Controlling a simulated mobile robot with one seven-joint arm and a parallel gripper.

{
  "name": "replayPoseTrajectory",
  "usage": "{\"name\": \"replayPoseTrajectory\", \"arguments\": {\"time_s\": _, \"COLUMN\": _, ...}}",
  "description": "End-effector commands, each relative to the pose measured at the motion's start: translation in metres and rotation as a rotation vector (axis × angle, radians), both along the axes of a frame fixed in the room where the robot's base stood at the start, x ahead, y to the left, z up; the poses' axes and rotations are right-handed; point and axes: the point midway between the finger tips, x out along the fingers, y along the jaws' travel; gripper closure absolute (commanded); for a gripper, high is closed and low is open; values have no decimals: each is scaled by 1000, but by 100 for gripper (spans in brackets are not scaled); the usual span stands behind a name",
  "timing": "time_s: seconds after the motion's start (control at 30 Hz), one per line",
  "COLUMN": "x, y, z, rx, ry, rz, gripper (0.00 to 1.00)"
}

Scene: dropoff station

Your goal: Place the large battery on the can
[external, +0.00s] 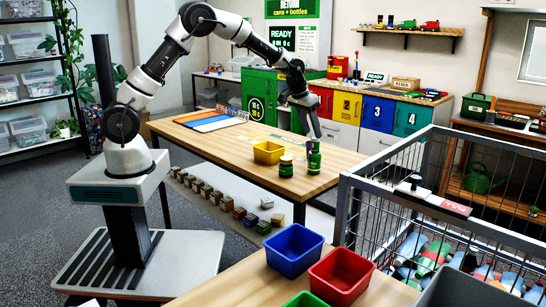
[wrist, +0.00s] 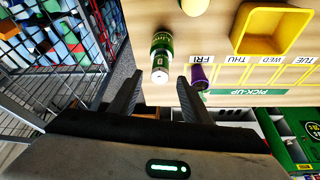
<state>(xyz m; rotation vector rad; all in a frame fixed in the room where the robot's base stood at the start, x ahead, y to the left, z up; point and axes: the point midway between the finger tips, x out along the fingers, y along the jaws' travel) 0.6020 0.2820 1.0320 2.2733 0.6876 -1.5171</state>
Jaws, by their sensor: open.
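An upright green can (external: 314,165) stands near the table's right end. A narrower green piece with a pale end (wrist: 160,74) shows at its top in the wrist view; it looks like the large battery standing on the can (wrist: 161,42), but the join is too small to be sure. My gripper (external: 314,138) is just above this stack. In the wrist view my gripper (wrist: 158,88) is open, its two fingers apart, with the pale end between and beyond their tips. I see no contact with the fingers.
A purple cup-like object (wrist: 202,78) is close to the right finger. A wire cage (external: 440,190) is at the right.

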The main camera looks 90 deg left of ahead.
Motion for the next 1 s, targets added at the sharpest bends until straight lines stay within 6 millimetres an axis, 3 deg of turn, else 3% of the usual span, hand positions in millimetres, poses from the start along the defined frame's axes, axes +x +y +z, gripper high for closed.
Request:
{"name": "replayPoseTrajectory", "arguments": {"time_s": 0.2, "x": -12, "y": -8, "z": 37, "rx": 1, "ry": -1, "rz": 0, "gripper": 56}}
{"name": "replayPoseTrajectory", "arguments": {"time_s": 0.57, "x": -18, "y": -12, "z": 51, "rx": 0, "ry": 1, "rz": -1, "gripper": 56}}
{"name": "replayPoseTrajectory", "arguments": {"time_s": 0.67, "x": -23, "y": -24, "z": 64, "rx": -4, "ry": -8, "rz": -17, "gripper": 56}}
{"name": "replayPoseTrajectory", "arguments": {"time_s": 0.77, "x": -40, "y": -56, "z": 94, "rx": -15, "ry": -26, "rz": -61, "gripper": 56}}
{"name": "replayPoseTrajectory", "arguments": {"time_s": 0.87, "x": -74, "y": -104, "z": 130, "rx": -29, "ry": -45, "rz": -136, "gripper": 56}}
{"name": "replayPoseTrajectory", "arguments": {"time_s": 1.0, "x": -139, "y": -172, "z": 166, "rx": -38, "ry": -67, "rz": -261, "gripper": 56}}
